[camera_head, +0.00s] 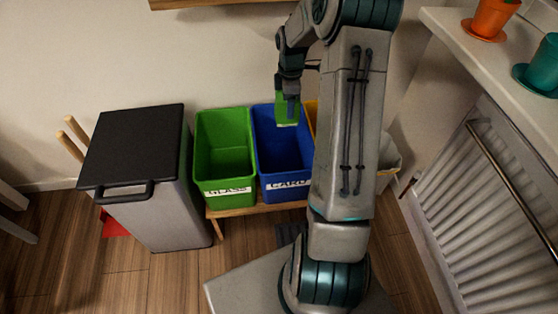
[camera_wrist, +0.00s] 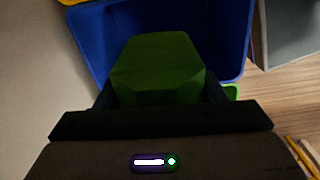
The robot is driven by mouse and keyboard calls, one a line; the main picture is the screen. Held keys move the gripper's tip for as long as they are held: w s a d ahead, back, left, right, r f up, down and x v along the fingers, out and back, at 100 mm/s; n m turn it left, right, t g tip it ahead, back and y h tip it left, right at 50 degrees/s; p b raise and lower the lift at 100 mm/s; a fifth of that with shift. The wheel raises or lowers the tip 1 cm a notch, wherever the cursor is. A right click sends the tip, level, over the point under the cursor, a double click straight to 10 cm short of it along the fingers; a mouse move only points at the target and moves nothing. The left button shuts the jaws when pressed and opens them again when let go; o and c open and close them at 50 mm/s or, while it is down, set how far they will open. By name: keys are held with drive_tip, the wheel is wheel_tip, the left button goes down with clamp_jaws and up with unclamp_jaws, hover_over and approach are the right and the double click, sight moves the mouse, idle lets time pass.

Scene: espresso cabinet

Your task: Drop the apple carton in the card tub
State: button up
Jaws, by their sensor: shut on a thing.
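The apple carton is a green box (camera_head: 287,110) held in my gripper (camera_head: 288,96), which is shut on it. In the head view it hangs over the back part of the blue tub (camera_head: 284,188), whose label reads "CARD". In the wrist view the green carton (camera_wrist: 158,65) fills the middle, between my fingers (camera_wrist: 160,95), with the blue tub (camera_wrist: 92,45) around and below it. The carton appears to be above or just inside the tub's mouth; its exact height cannot be told.
A green tub (camera_head: 225,190) labelled "GLASS" stands left of the card tub. A yellow tub (camera_head: 310,106) is on the right, mostly hidden by my arm. A grey bin with a black lid (camera_head: 130,150) stands further left. A shelf with pots (camera_head: 490,18) and a radiator (camera_head: 480,200) are at right.

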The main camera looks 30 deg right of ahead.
drive_tip(key=shift+d+f+b, duration=0.1)
drive_tip(key=shift+f+b, duration=2.4)
drive_tip(key=shift+f, duration=0.45)
drive_tip(key=o, duration=1.1)
drive_tip(key=shift+s, duration=0.1)
drive_tip(key=shift+c, duration=0.2)
drive_tip(key=shift+r, duration=0.15)
wheel_tip(320, 180, up, 8)
drive_tip(key=p, duration=0.2)
drive_tip(key=shift+f+p, duration=0.25)
drive_tip(key=shift+p, duration=0.15)
